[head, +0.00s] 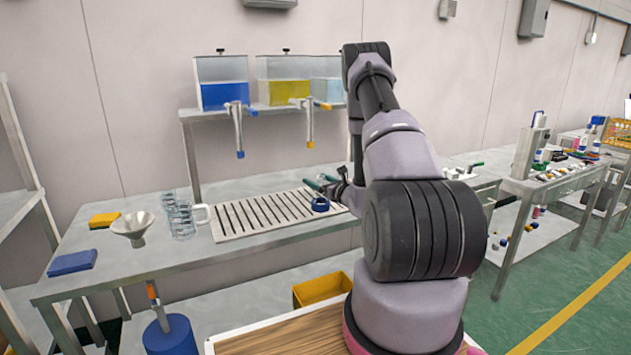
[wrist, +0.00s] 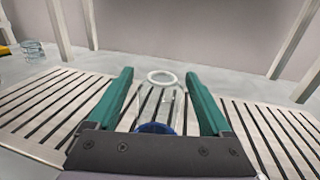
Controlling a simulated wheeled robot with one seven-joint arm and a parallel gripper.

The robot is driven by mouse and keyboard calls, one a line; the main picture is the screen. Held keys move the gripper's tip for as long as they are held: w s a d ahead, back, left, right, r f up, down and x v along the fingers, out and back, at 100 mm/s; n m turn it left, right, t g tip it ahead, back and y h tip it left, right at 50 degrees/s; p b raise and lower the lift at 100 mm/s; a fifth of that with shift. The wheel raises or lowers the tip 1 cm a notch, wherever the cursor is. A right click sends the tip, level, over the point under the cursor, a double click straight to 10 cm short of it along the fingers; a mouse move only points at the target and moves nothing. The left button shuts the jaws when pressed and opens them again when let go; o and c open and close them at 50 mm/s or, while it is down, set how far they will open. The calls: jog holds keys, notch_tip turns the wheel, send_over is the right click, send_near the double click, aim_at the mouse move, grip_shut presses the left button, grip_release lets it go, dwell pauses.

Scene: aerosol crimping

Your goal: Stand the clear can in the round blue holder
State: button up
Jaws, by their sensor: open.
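The clear can (wrist: 166,102) stands upright between my gripper's two green fingers in the wrist view, with its pale round rim at the top. My gripper (wrist: 160,76) is open, with a gap on each side of the can. The round blue holder (wrist: 155,129) shows at the can's lower end, partly hidden by my gripper's body. The can's base appears to sit in it. In the head view, the blue holder (head: 320,205) is on the slatted tray, just below my gripper (head: 319,182). The can is too faint to make out there.
The slatted tray (head: 226,226) lies on a metal table. Tanks of blue (head: 222,95) and yellow liquid with hanging taps stand on a shelf behind.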

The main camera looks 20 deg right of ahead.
jog(key=v, duration=1)
jog(key=s+a+r+n+g+y, duration=0.2)
jog(key=a+r+n+g+y, duration=0.4)
jog(key=a+r+n+y, duration=0.65)
jog(key=s+a+r+n+g+h, duration=0.3)
jog(key=s+a+r+n+g, duration=0.3)
jog(key=s+a+r, duration=0.5)
jog(key=s+a+r+n+g+h, duration=0.1)
jog(key=s+n+g+h, duration=0.15)
jog(key=s, duration=0.25)
jog(key=s+a+r+n+g+h, duration=0.1)
jog(key=s+r+n+g+h, duration=0.1)
jog(key=s+n+h, duration=0.15)
jog(key=s+d+r+n+t+h, duration=0.5)
jog(key=s+r+t, duration=0.1)
jog(key=shift+s+d+r, duration=0.2)
jog(key=shift+d+r, duration=0.05)
